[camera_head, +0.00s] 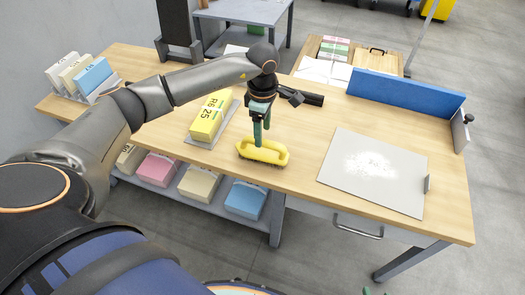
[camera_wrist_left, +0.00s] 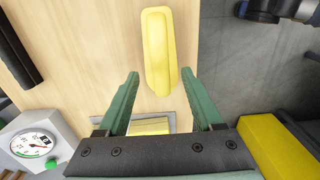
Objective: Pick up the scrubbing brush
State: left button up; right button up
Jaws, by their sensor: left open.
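The yellow scrubbing brush (camera_head: 264,153) lies on the wooden table near its front edge, its dark bristles facing down. In the left wrist view the brush (camera_wrist_left: 158,45) lies lengthwise ahead of the fingers, in line with the gap between them. My left gripper (camera_head: 262,138) is above the brush, pointing down. In the wrist view its green fingers (camera_wrist_left: 160,75) are apart with nothing held between them. Small green tips at the bottom edge of the head view look like my right gripper (camera_head: 376,292); most of it is out of frame.
A yellow block (camera_head: 209,116) on a grey tray stands left of the brush. A dark tool (camera_head: 305,98) lies behind it. A grey board (camera_head: 373,172) with white powder is to the right, before a blue panel (camera_head: 405,94). Bare wood surrounds the brush's right side.

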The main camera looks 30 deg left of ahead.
aim_at(261, 150)
pick_arm(q)
jog(key=f, duration=0.5)
jog(key=shift+a+f+b, duration=0.2)
jog(key=shift+b, duration=0.15)
grip_shut()
dwell(0.3)
